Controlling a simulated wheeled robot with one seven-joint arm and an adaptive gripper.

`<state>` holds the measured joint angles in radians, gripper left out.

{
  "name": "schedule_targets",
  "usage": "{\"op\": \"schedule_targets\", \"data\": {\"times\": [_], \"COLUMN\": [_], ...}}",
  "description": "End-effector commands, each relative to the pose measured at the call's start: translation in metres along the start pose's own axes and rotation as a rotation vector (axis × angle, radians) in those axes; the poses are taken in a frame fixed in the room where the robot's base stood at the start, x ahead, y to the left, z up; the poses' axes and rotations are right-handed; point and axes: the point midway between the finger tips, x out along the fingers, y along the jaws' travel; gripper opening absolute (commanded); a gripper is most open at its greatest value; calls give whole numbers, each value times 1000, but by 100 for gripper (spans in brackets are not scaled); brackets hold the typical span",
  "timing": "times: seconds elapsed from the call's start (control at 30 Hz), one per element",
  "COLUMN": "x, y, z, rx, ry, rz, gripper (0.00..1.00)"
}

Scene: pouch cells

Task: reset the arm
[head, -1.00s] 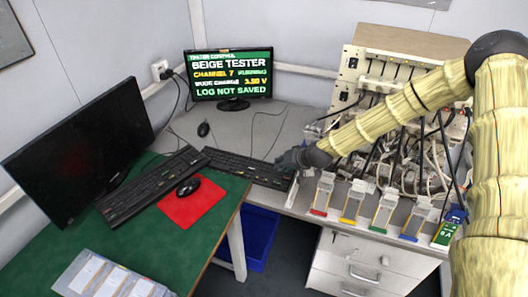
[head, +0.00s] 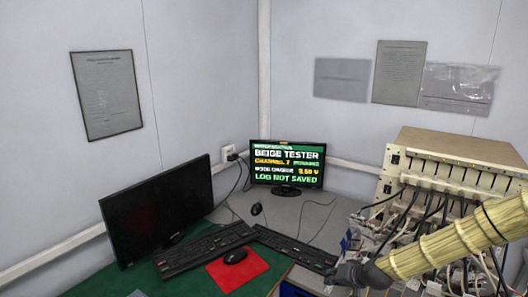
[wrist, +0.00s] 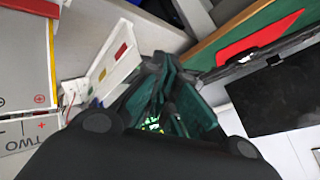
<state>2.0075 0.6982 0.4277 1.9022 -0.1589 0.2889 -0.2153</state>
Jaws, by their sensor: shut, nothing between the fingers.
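My gripper (head: 347,273) is at the end of my yellow-sleeved arm, low in the head view. It appears beside the right end of the far black keyboard (head: 295,248), in front of the beige tester (head: 450,160). In the wrist view, the dark green fingers of my gripper (wrist: 168,105) are together with nothing held between them. A white strip with yellow and red squares (wrist: 108,62) lies just left of the fingers there. I cannot tell whether they touch.
A lit monitor (head: 287,165) reads "BEIGE TESTER", "CHANNEL 7" and "LOG NOT SAVED". A dark monitor (head: 158,215), a near keyboard (head: 205,250) and a mouse (head: 236,256) on a red mat (head: 252,266) are at left. Cables crowd the tester's front.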

Motion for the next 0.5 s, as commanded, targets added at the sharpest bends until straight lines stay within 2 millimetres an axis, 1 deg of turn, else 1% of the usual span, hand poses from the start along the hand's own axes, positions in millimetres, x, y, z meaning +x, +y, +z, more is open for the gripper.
{"op": "schedule_targets", "data": {"times": [0.03,0.17,0.33,0.47,0.5], "x": [2,4,8,9,10], "y": [0,3,7,9,10], "z": [11,34,68,103,115], "rx": [-2,-3,-5,-10,-12], "ry": [-13,-39,-78,-119,-133], "rz": [5,19,41,62,69], "gripper": [0,0,0,0,0]}}
